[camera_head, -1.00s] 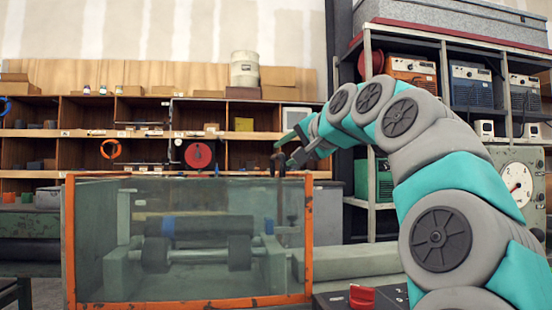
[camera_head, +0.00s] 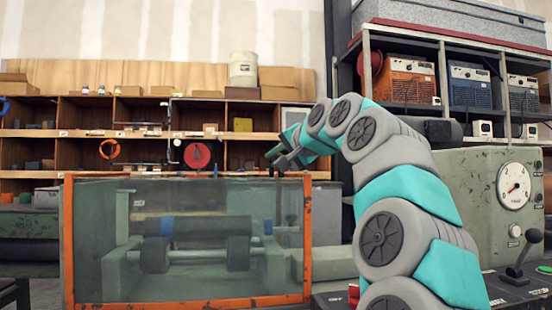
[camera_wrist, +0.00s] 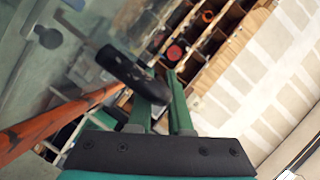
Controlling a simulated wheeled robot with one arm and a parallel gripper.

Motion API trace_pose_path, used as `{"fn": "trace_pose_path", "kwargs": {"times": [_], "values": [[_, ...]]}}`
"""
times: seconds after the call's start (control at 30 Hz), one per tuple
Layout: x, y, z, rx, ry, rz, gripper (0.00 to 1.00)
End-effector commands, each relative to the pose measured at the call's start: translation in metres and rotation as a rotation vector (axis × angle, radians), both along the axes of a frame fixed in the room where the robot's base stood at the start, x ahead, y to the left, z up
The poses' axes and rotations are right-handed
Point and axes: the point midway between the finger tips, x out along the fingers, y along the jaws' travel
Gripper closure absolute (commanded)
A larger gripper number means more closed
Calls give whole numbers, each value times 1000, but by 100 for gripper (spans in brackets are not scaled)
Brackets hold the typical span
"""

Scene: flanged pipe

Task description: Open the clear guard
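The clear guard (camera_head: 190,292) is a see-through box with a worn orange frame, at the lower left in the head view. It stands upright over a pipe (camera_head: 205,228) and rollers. My gripper (camera_head: 272,158) is just above the guard's top edge, near its right corner. In the wrist view, a dark rounded bar (camera_wrist: 125,68), seemingly a handle, crosses my left green finger. My two fingers (camera_wrist: 163,88) show a narrow gap. I cannot see the bar held between them. The guard's orange edge (camera_wrist: 50,122) runs at the left of the wrist view.
A grey-green panel with a gauge (camera_head: 513,186) and a lever (camera_head: 523,255) stands at the right. Shelves (camera_head: 90,135) line the back wall. A metal rack (camera_head: 440,75) with power units is at the back right. The air above the guard looks clear.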

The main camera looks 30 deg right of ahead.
Motion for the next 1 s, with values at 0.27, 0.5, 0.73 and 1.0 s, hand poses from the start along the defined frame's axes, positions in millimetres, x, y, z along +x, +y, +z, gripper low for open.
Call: {"fn": "trace_pose_path", "kwargs": {"times": [0.27, 0.5, 0.73, 1.0], "values": [[0, 0, 0, 0, 1, -1, 100], [0, 0, -1, 0, 1, 0, 100], [0, 0, -1, 0, 2, 0, 100], [0, 0, -1, 0, 2, 0, 100]]}}
